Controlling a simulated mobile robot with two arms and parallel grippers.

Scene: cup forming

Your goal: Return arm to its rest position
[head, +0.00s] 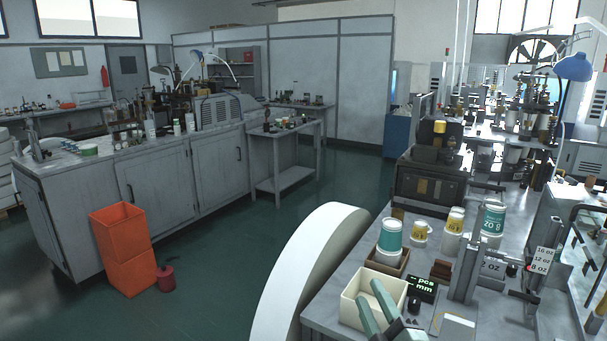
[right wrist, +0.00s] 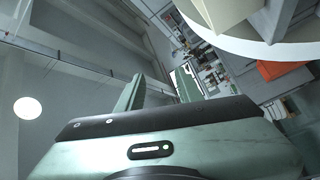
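My right gripper (head: 369,291) is at the bottom of the head view, in front of the workbench (head: 322,308) on the right. Its two green fingers stand apart with nothing between them. In the right wrist view the gripper (right wrist: 159,79) also shows its fingers apart and empty, pointing towards the upper part of the room. Where the fingers overlap the cream bin (head: 352,305) in the head view, I cannot tell whether they touch it. The rest of my right arm is mostly outside the head view. My left gripper is in neither view.
A green-white cup (head: 390,238) stands in a brown tray behind the bin. More cups (head: 493,219), a small display (head: 422,288) and metal uprights crowd the bench. The middle floor is clear.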

